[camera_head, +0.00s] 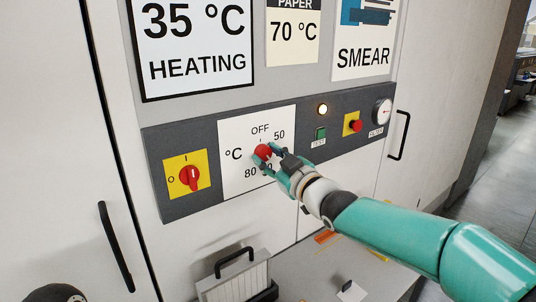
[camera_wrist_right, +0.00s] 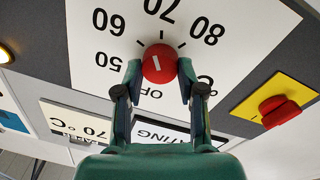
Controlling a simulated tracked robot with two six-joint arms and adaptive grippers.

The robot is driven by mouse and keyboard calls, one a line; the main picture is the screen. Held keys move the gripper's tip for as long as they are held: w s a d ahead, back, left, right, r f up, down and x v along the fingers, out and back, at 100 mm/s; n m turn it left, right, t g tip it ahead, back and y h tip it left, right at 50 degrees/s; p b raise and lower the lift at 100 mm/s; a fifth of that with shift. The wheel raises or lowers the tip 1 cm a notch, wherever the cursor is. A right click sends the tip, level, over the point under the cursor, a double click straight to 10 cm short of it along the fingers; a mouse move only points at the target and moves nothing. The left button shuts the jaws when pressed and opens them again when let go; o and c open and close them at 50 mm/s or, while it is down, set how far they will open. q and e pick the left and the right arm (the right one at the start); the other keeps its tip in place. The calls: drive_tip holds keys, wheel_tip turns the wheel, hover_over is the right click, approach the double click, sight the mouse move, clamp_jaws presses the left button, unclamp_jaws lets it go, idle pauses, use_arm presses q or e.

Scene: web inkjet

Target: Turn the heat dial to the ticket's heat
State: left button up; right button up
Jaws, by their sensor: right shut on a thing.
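The heat dial (camera_head: 263,152) is a small red knob on a white scale plate (camera_head: 233,180) marked OFF, 50, 80 and °C. My right gripper (camera_head: 273,160) is shut on it, its fingers hiding part of the scale. In the right wrist view the plate is upside down, and the dial (camera_wrist_right: 159,64) sits between the fingertips of my right gripper (camera_wrist_right: 158,80). Its short white mark lies roughly along the OFF–70 line, tilted slightly; I cannot tell which end points. The paper ticket (camera_head: 293,33) above reads 70 °C. My left gripper is not in view.
A red switch (camera_head: 190,177) on yellow is left of the dial. A lit lamp (camera_head: 323,109), green TEST button (camera_head: 320,133), red button (camera_head: 355,125) and filter gauge (camera_head: 382,112) are to the right.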

drive_tip(key=shift+f+m+p, duration=0.25)
drive_tip(key=shift+m, duration=0.45)
drive_tip(key=shift+f+m+p, duration=0.2)
drive_tip(key=shift+f+m, duration=0.05)
drive_tip(key=shift+m, duration=0.45)
drive_tip(key=o, duration=1.1)
drive_tip(key=shift+r, duration=0.2)
drive_tip(key=shift+o, duration=0.2)
drive_tip(key=shift+r, duration=0.1)
drive_tip(key=shift+s+d, duration=0.4)
drive_tip(key=shift+s, duration=0.15)
drive_tip(key=v, duration=1)
drive_tip(key=shift+s, duration=0.3)
